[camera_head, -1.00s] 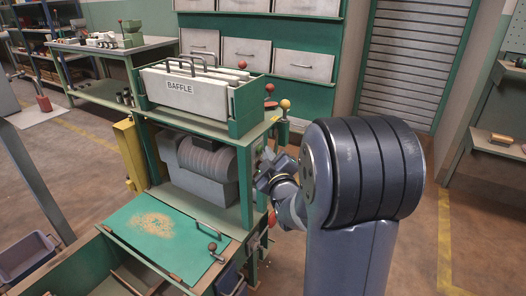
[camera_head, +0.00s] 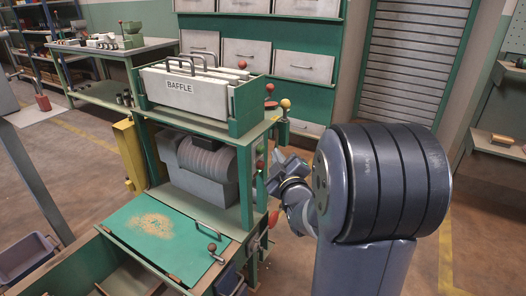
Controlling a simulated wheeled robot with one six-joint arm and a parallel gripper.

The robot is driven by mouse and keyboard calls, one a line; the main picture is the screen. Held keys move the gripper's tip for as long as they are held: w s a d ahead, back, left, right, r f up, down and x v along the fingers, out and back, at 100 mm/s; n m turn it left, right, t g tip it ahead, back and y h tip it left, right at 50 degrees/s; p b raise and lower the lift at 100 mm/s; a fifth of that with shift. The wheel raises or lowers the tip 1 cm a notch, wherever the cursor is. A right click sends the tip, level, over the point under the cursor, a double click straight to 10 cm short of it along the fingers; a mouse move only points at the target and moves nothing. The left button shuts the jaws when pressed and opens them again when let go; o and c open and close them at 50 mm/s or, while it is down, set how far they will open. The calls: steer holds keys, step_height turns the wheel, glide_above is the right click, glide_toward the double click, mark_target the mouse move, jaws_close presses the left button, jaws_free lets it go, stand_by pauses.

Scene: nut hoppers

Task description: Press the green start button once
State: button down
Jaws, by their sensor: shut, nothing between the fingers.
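My gripper (camera_head: 280,166) is shut and empty, just right of the stand's right side. It is seen from behind, and its fingertips are small and partly hidden. A small red ball knob (camera_head: 260,165) shows at the post, left of my gripper. I cannot tell whether they touch.
White baffle plates (camera_head: 166,87) with handles stand on top. A yellow ball knob (camera_head: 286,103) and a red ball knob (camera_head: 270,88) stick up at the right. A green tray lid (camera_head: 130,222) with crumbs lies in front. Floor is free at the right.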

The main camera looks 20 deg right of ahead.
steer(key=s+d, duration=0.2)
steer(key=s, duration=0.1)
steer(key=shift+s+d, duration=0.1)
steer(key=shift+d, duration=0.1)
steer(key=shift+a, duration=0.1)
stand_by(0.6)
steer(key=w+p, duration=0.1)
steer(key=w+a+p, duration=0.1)
steer(key=shift+a+r+p, duration=0.15)
steer(key=shift+r+p, duration=0.05)
steer(key=shift+p, duration=0.15)
steer(key=shift+p, duration=0.4)
steer(key=s+d, duration=0.4)
steer(key=s, duration=0.1)
steer(key=shift+f+b, duration=0.2)
steer(key=shift+b, duration=0.2)
